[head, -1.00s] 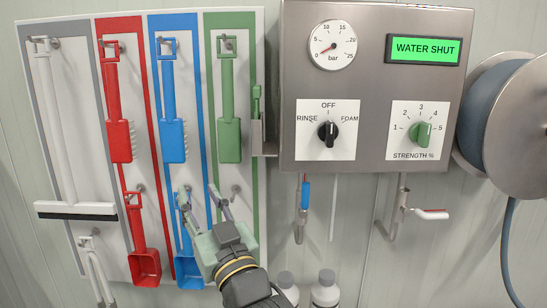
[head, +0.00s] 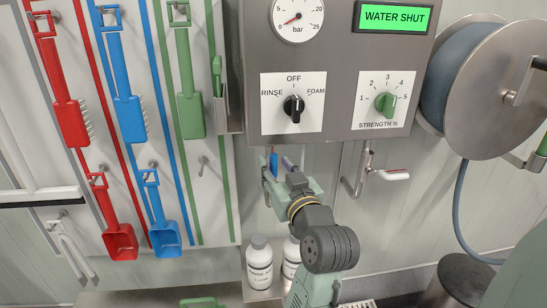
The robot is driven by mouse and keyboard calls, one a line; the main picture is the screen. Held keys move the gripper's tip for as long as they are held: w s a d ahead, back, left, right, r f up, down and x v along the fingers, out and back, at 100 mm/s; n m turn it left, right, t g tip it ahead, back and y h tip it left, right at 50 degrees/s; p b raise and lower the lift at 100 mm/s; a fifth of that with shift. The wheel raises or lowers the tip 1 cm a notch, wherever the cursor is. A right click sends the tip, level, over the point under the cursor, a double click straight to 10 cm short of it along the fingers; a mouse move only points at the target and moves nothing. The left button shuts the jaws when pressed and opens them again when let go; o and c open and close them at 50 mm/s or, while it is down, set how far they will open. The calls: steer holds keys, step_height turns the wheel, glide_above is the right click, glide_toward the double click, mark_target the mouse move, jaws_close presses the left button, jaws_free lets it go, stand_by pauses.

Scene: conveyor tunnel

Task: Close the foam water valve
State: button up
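Two valves hang under the steel control box (head: 340,60). The left one has an upright blue lever (head: 273,159); its pipe is mostly hidden behind my gripper. The right one has a lever with a white grip and some red (head: 393,174), lying sideways to the right of its pipe (head: 359,170). I cannot read a label telling which is for foam water. My gripper (head: 277,163) is just below the box, fingers apart, with the blue lever showing between them. I cannot tell whether they touch it. The display (head: 393,17) reads WATER SHUT.
The black RINSE/OFF/FOAM knob (head: 293,108) points about at OFF. The pressure gauge (head: 298,17) reads near 0. White bottles (head: 260,262) stand below my gripper. A hose reel (head: 490,90) is at right; hanging tools cover the board (head: 215,215) at left.

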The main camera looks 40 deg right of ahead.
steer(key=shift+x, duration=1.05)
jaws_close()
